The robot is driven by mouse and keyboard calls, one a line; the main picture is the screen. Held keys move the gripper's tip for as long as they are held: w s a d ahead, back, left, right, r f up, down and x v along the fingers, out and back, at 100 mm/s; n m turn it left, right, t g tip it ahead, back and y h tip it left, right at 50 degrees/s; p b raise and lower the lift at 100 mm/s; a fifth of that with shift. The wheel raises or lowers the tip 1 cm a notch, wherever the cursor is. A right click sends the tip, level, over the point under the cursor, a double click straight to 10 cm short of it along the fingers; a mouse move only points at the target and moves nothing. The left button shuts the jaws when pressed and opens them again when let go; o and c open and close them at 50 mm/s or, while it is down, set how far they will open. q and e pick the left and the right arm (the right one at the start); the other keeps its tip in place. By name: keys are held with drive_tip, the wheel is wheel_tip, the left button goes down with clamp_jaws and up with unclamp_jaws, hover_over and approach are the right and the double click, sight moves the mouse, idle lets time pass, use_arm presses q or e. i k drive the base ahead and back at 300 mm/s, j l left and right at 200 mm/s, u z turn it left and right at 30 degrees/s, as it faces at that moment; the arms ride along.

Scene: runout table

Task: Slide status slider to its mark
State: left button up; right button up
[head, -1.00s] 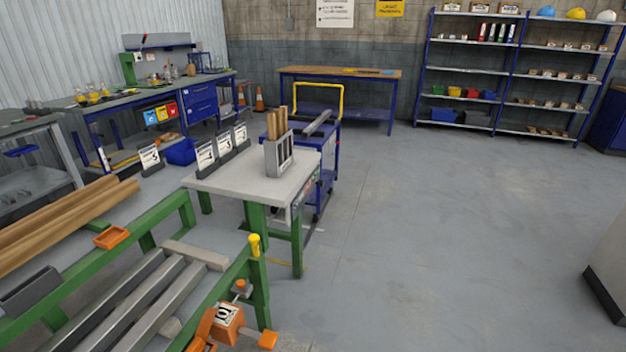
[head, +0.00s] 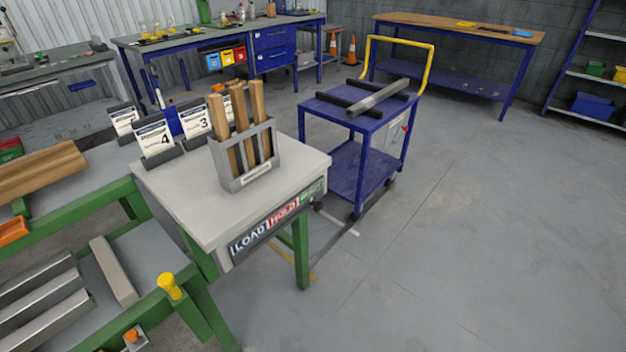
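A status strip (head: 281,217) runs along the front edge of a small grey-topped table (head: 185,204) with green legs, left of centre in the head view. The strip has a dark part with white lettering that seems to read LOAD, a red part that seems to read HOLD, and a green part at its right end. I cannot make out the slider's knob or its mark at this size. Neither of my grippers is in view.
A slotted holder (head: 233,183) with wooden sticks and several number cards (head: 155,137) stand on the tabletop. A blue cart (head: 349,120) carrying metal bars stands behind it to the right. Green-framed racking (head: 200,308) is at the lower left. The floor (head: 470,250) to the right is clear.

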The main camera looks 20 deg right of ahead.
sight(318, 206)
drive_tip(key=i+l+u, duration=0.15)
drive_tip(key=l+u, duration=0.3)
drive_tip(key=l, duration=0.7)
drive_tip(key=l+u, duration=0.45)
drive_tip(key=l, duration=0.65)
drive_tip(key=k, duration=0.05)
